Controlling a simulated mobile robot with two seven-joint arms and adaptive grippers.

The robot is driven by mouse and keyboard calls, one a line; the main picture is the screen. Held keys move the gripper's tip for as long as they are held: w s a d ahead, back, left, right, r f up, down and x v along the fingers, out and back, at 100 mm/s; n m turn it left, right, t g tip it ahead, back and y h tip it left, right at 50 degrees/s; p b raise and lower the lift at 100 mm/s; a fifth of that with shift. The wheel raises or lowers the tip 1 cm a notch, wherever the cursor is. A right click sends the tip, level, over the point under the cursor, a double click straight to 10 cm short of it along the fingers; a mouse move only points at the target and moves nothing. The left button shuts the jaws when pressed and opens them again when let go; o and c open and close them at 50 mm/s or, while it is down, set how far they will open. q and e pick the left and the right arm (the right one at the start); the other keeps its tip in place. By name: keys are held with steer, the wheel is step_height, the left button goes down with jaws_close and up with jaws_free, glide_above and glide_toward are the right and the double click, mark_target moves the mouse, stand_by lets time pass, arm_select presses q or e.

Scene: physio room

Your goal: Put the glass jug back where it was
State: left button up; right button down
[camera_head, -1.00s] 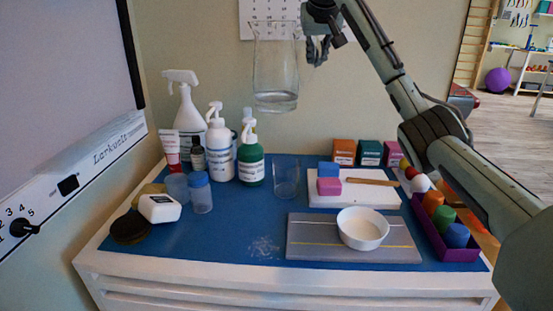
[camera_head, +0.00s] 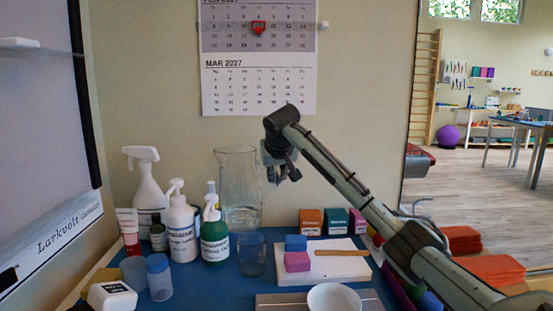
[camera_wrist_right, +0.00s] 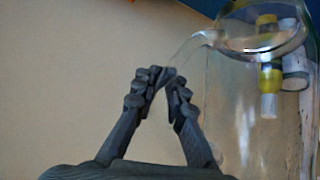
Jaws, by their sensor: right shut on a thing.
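The clear glass jug (camera_head: 239,185) is upright at the back of the blue-topped surface, right of the spray bottles. Its base shows just above the rim of a clear tumbler (camera_head: 252,255); I cannot tell whether it touches the surface. My right gripper (camera_head: 274,170) is at the jug's right side. In the right wrist view the gripper (camera_wrist_right: 166,82) has its fingers closed on the jug's handle, and the jug's rim and glass wall (camera_wrist_right: 245,110) are at the right. My left gripper is not in view.
A white board (camera_head: 325,268) with blocks, small boxes (camera_head: 334,221) and a white bowl (camera_head: 333,298) are to the right. A wall calendar (camera_head: 258,88) hangs behind.

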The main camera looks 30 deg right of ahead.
step_height(320, 180, down, 5)
steer(key=shift+r, duration=0.15)
steer(key=c, duration=1.9)
jaws_free()
steer(key=shift+f, duration=0.2)
steer(key=shift+c, duration=0.2)
steer(key=o, duration=0.4)
steer(key=shift+c, duration=0.2)
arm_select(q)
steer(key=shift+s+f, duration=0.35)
